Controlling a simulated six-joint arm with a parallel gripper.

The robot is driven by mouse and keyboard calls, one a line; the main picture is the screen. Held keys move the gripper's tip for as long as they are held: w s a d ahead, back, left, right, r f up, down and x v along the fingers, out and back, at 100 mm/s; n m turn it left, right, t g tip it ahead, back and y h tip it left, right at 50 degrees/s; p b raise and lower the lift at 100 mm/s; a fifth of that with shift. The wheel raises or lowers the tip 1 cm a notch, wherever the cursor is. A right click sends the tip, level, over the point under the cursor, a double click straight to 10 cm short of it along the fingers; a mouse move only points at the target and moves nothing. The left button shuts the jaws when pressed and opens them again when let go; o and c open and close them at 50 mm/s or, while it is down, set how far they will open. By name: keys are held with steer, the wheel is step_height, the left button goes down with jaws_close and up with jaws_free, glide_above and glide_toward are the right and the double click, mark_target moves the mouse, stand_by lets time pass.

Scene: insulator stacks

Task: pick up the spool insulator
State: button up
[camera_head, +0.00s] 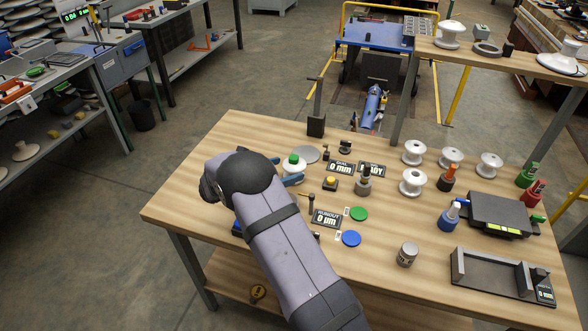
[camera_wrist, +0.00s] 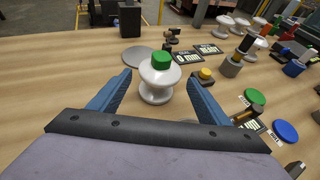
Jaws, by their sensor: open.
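A white spool insulator (camera_wrist: 158,84) with a green top stands upright on the wooden table, in the middle of the wrist view. In the head view the spool insulator (camera_head: 294,171) shows at the back left of the table, partly hidden by my arm. My gripper (camera_wrist: 158,91) is open, with one blue finger on each side of the spool. A gap shows on the left, and no clear contact shows on the right. In the head view my gripper (camera_head: 291,180) is mostly hidden behind my wrist.
A grey disc (camera_head: 309,154) lies just behind the spool. A yellow-button box (camera_head: 331,183) and small displays stand to its right. Several plain white spools (camera_head: 412,183) stand farther right. Green (camera_head: 359,213) and blue (camera_head: 351,238) discs lie nearer the front. The table's left end is clear.

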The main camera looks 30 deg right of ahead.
mark_target(288, 168)
steer(key=shift+p+x, duration=0.9)
steer(key=shift+x, duration=1.75)
steer(key=shift+w+a+f, duration=0.1)
steer(key=shift+w+f, duration=0.05)
steer(key=c, duration=1.3)
